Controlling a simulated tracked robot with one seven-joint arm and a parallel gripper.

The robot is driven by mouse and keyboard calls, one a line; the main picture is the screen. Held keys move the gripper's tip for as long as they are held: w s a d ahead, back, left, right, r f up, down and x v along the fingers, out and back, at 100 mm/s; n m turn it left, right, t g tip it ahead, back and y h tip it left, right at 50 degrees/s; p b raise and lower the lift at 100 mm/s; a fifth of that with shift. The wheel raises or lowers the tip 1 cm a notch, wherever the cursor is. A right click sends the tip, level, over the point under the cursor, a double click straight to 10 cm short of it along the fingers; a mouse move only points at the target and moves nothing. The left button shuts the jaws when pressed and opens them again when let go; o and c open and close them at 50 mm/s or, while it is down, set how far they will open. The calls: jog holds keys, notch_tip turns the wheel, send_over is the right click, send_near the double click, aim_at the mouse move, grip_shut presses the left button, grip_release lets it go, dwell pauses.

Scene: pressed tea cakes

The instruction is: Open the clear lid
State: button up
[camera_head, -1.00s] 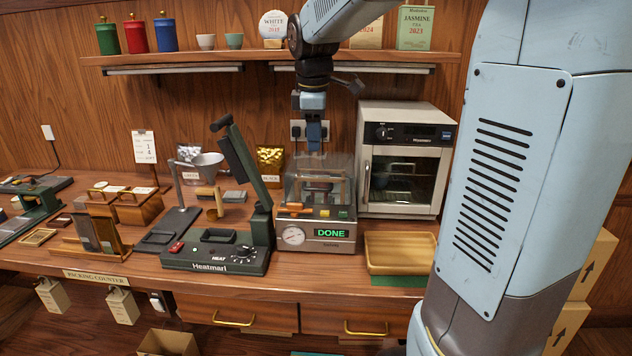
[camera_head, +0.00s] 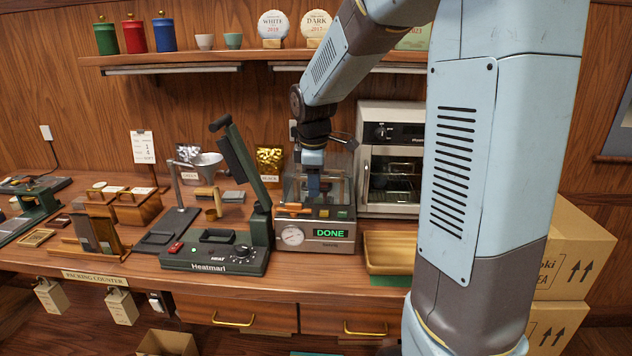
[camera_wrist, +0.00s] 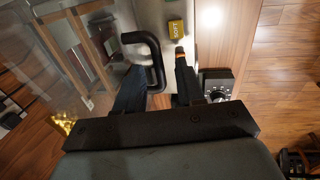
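The clear lid (camera_head: 343,188) is a transparent box-like cover on the small beige machine (camera_head: 291,219), whose green display reads DONE. The lid looks closed. In the wrist view, the lid's black curved handle (camera_wrist: 146,42) shows near the fingertips, with its near leg between the two fingers. My gripper (camera_head: 313,190) points down at the lid and overlaps it in the head view. In the wrist view my gripper (camera_wrist: 159,62) is open, with a gap between the handle and the right finger. Contact with the left finger is unclear.
A green heat sealer (camera_head: 215,258) with a raised arm stands close on the left. A white oven (camera_head: 390,150) stands on the right. A tan tray (camera_head: 388,253) lies in front of the oven. A shelf (camera_head: 200,57) runs above.

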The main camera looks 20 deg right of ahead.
jog(key=shift+c, duration=0.3)
grip_shut()
dwell(0.3)
